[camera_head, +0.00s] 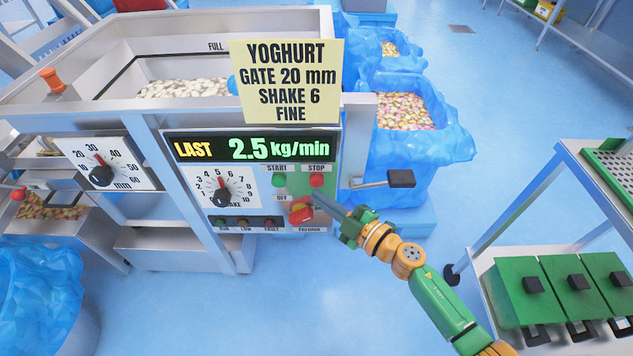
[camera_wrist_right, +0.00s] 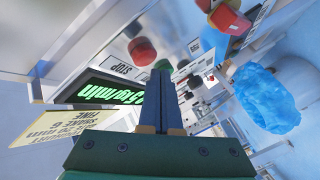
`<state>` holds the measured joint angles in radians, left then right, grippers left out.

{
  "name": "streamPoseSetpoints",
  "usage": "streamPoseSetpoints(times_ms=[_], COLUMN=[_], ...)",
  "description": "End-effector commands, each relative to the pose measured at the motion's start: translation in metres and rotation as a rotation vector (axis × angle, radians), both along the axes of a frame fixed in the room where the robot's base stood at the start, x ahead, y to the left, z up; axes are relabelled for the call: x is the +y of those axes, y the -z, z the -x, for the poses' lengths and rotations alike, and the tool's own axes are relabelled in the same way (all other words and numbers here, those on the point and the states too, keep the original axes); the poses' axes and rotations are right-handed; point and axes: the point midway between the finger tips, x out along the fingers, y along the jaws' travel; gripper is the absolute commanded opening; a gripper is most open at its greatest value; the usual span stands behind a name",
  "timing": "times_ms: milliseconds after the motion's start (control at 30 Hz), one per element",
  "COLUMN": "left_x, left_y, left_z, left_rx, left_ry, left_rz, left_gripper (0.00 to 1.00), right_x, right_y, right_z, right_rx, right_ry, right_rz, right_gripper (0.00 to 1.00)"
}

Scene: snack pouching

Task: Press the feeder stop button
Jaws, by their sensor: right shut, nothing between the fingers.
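The red stop button (camera_head: 316,181) sits under the STOP label on the feeder's control panel, right of the green start button (camera_head: 279,181). My right gripper (camera_head: 317,198) is shut and empty, its fingertips just below the stop button in the head view. In the right wrist view the red stop button (camera_wrist_right: 142,50) shows beside the STOP label, just off to the left of the shut fingertips (camera_wrist_right: 161,73). I cannot tell whether the fingers touch the panel. My left gripper is not in view.
A red rotary switch (camera_head: 301,211) is close to my right fingers. The display (camera_head: 250,148) reads 2.5 kg/min. A lever with a black handle (camera_head: 401,178) sticks out right of the panel. A cart with green boxes (camera_head: 535,292) stands at right.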

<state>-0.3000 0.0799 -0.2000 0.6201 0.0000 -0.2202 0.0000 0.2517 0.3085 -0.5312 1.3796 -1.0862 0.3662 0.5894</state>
Motion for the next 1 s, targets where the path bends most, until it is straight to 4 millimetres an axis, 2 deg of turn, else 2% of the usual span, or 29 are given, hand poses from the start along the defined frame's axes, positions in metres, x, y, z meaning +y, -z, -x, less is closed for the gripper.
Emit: streamPoseSetpoints(times_ms=[233,500,1000], left_x=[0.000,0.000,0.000], left_y=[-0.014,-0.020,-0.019], left_z=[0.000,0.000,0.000], left_rx=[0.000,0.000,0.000], left_ry=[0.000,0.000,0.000], left_rz=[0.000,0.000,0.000], left_gripper=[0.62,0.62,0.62], right_x=[0.000,0.000,0.000], right_y=[-0.002,-0.001,0.000], right_z=[0.025,0.047,0.048], right_rx=[0.004,0.002,0.001], right_ry=[0.000,-0.001,0.000], right_rz=[-0.001,-0.001,-0.001], right_gripper=[0.00,0.00,0.00])
